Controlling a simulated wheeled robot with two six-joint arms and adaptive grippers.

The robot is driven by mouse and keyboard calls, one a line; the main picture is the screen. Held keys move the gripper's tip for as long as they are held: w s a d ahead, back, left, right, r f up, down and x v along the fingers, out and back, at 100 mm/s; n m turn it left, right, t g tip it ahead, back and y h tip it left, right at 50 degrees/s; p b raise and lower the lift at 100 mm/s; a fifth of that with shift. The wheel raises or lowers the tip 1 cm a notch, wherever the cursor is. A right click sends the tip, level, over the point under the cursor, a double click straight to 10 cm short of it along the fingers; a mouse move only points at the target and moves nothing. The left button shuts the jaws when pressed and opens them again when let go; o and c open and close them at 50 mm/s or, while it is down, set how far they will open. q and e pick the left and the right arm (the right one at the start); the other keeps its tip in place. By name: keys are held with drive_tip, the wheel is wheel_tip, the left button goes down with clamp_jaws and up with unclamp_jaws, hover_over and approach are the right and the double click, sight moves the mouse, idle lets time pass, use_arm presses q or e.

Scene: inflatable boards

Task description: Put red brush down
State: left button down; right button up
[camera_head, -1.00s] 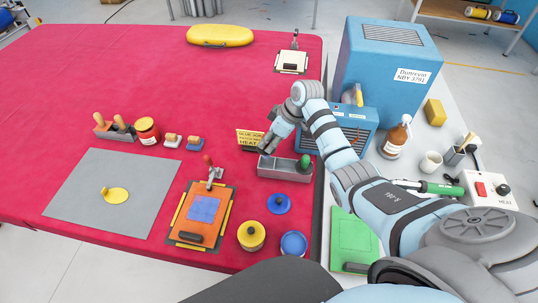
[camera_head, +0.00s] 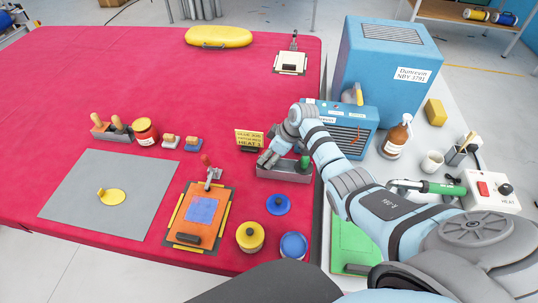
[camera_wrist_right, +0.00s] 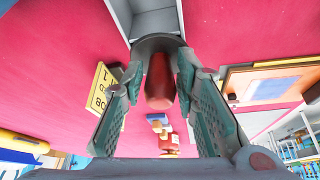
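The red brush (camera_wrist_right: 160,80) shows in the right wrist view as a red handle end-on, with a dark rounded part behind it. My right gripper (camera_head: 266,160) is low at the left end of the grey two-part holder (camera_head: 290,175). In the right wrist view its fingers (camera_wrist_right: 160,85) stand on either side of the red handle, with a narrow gap on both sides. The holder's pale walls (camera_wrist_right: 122,15) show just beyond the brush. A green-handled brush (camera_head: 304,162) stands in the holder's right part. In the head view the red brush is hidden by my gripper. My left gripper is out of view.
A yellow sign (camera_head: 249,139) stands close left of my right gripper. A blue lid (camera_head: 278,205), a yellow pot (camera_head: 250,237) and an orange clamped board (camera_head: 197,215) lie nearer. The blue heater box (camera_head: 340,128) is close on the right.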

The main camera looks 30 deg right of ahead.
drive_tip(key=shift+o, duration=1)
drive_tip(key=shift+r, duration=0.1)
drive_tip(key=shift+r, duration=0.2)
drive_tip(key=p+v, duration=0.2)
drive_tip(key=v, duration=1)
drive_tip(key=shift+r+p, duration=0.25)
drive_tip(key=shift+p, duration=0.1)
